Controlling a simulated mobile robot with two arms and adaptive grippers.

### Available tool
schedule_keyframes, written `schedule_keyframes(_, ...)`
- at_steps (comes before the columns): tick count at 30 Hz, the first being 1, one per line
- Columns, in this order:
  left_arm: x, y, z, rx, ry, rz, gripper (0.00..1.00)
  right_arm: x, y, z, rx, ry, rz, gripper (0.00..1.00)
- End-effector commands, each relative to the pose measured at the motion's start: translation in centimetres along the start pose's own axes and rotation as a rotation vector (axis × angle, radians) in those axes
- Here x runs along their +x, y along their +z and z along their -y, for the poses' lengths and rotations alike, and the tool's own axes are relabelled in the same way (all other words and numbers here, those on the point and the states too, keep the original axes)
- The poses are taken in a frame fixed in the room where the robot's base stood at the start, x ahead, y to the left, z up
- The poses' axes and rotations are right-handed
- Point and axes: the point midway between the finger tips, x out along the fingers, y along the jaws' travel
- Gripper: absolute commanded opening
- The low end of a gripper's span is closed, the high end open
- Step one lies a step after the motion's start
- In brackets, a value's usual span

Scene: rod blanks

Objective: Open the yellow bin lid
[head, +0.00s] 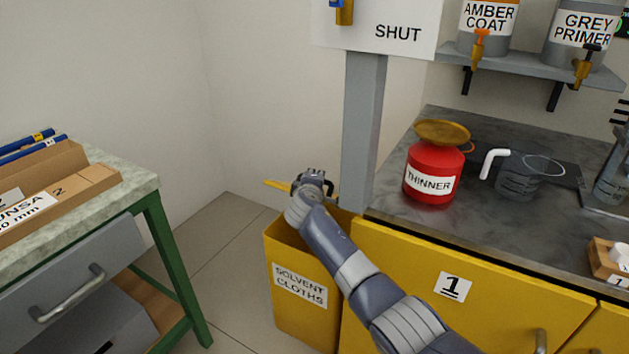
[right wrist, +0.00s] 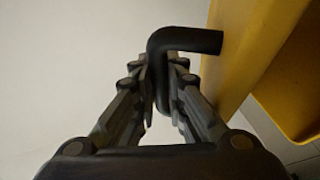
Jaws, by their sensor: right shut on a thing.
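The yellow bin (head: 301,316) labelled SOLVENT CLOTHS stands on the floor at the left end of the yellow cabinet. Its top is open at the front, and part of its inside shows. The yellow lid (head: 276,184) is raised above the bin and shows almost edge-on, partly hidden by my right gripper (head: 316,182). In the right wrist view, my right gripper (right wrist: 160,68) is shut on the black bent handle (right wrist: 188,40) of the lid (right wrist: 252,45). The bin's yellow rim (right wrist: 300,105) shows at the right there. My left gripper is not in view.
A grey post (head: 362,130) with a SHUT sign (head: 398,33) rises behind the bin. A red THINNER can (head: 432,164) and a clear jug (head: 517,180) stand on the dark counter (head: 400,207). A green-framed bench (head: 172,250) stands left, with free floor between.

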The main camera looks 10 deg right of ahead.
Motion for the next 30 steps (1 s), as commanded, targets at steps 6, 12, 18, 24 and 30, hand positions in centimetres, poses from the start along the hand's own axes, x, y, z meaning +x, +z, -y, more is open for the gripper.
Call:
schedule_keyframes(6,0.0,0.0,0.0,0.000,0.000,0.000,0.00,0.0,-0.1,-1.3,0.000,0.023,-0.007,0.00)
schedule_keyframes(12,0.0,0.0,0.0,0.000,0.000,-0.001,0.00,0.0,-0.1,-1.1,0.001,0.020,-0.006,0.33)
schedule_keyframes(18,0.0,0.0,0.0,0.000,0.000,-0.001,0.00,0.0,0.0,-0.8,0.001,0.014,-0.004,0.33)
schedule_keyframes(24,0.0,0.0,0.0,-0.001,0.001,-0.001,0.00,-0.3,-0.1,-0.6,0.002,0.013,-0.004,0.33)
schedule_keyframes(30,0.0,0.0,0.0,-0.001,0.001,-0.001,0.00,-1.7,-0.1,-0.6,0.002,0.014,-0.004,0.33)
